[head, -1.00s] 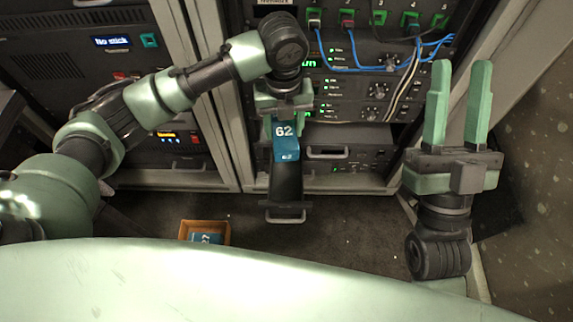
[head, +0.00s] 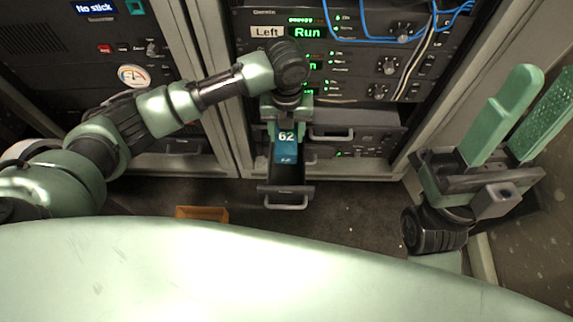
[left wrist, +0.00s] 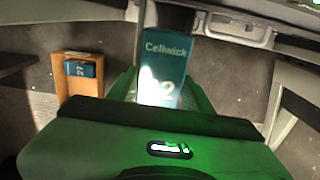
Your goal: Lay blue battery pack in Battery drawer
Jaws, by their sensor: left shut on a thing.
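The blue battery pack (head: 286,145), marked 62, is in my left gripper (head: 286,121). The gripper is shut on its upper end, and the pack hangs over the pulled-out black drawer (head: 286,189) low in the rack. I cannot tell whether the pack's lower end touches the drawer.
An orange box (head: 203,212) stands on the floor left of the drawer; the left wrist view shows another blue pack (left wrist: 80,69) marked 27 in it. The rack (head: 340,52) has cables in front. A speckled panel (head: 535,235) is close to my right gripper.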

